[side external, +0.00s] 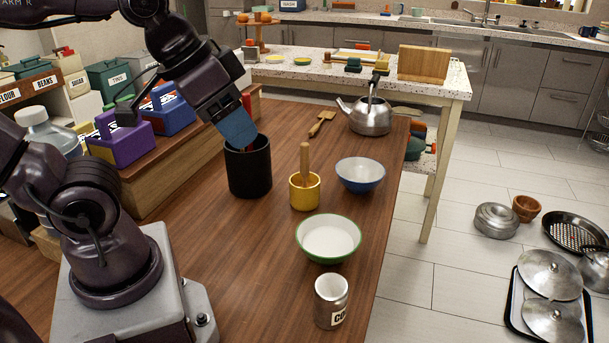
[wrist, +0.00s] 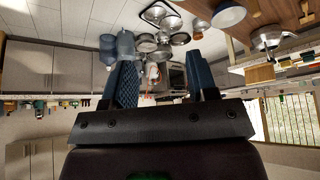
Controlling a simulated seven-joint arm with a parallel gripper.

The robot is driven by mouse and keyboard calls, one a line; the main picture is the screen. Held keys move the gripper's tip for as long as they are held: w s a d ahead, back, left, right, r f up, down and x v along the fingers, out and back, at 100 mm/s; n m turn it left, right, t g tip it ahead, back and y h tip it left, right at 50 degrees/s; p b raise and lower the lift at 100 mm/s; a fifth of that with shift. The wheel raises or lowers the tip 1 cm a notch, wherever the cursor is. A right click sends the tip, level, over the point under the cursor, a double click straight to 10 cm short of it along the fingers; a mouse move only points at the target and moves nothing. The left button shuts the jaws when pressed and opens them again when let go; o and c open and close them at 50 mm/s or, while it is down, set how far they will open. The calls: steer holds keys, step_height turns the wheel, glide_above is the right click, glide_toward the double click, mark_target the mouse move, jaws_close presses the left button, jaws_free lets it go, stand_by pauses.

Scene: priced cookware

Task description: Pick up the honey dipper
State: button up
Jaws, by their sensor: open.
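No item is clearly recognisable as a honey dipper. A wooden stick (side external: 305,158) stands upright in a yellow cup (side external: 305,194) on the table; its lower end is hidden. A flat-ended wooden tool (side external: 322,123) lies farther back. My gripper (side external: 240,138) has blue fingers and is at the mouth of a black canister (side external: 249,172), left of the yellow cup. A small red part shows beside the fingers there, and the canister's inside is hidden. In the wrist view my gripper (wrist: 161,62) is open, with nothing visibly held between the fingers.
A kettle (side external: 371,115) is at the back. A wooden shelf (side external: 190,150) with caddies borders the left.

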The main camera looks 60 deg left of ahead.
steer(key=n+g+y, duration=0.4)
steer(key=n, duration=0.9)
glide_toward(305, 144)
steer(key=x, duration=1.2)
steer(key=shift+a+f, duration=0.15)
steer(key=shift+f, duration=0.15)
steer(key=shift+c, duration=0.5)
